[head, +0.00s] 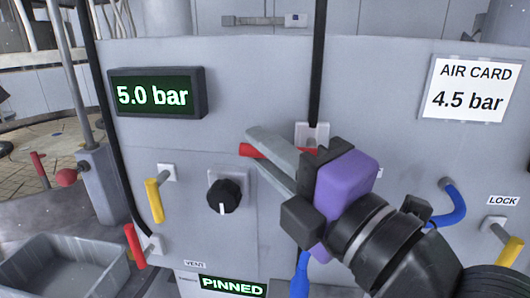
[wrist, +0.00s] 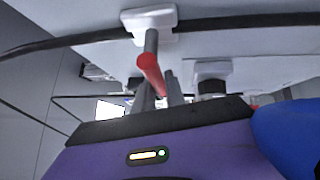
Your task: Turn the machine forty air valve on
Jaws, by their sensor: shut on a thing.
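A red valve lever (head: 250,150) hangs on a white mount (head: 313,133) on the grey panel, where a black line comes down from above. The lever lies roughly sideways, its red end pointing left. My gripper (head: 268,158), with grey fingers and a purple body, is shut on this lever; the fingers hide most of it. In the wrist view the red lever (wrist: 150,72) runs between the fingers, below its grey stem and white mount (wrist: 150,20). No label reading forty is legible on this valve.
A display (head: 154,95) reads 5.0 bar; an air card (head: 470,90) reads 4.5 bar. A black knob (head: 223,196), yellow lever (head: 154,201), another red lever (head: 134,246) and blue handles (head: 452,203) stick out nearby. A grey bin (head: 68,266) stands lower left. A lower display (head: 233,286) reads PINNED.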

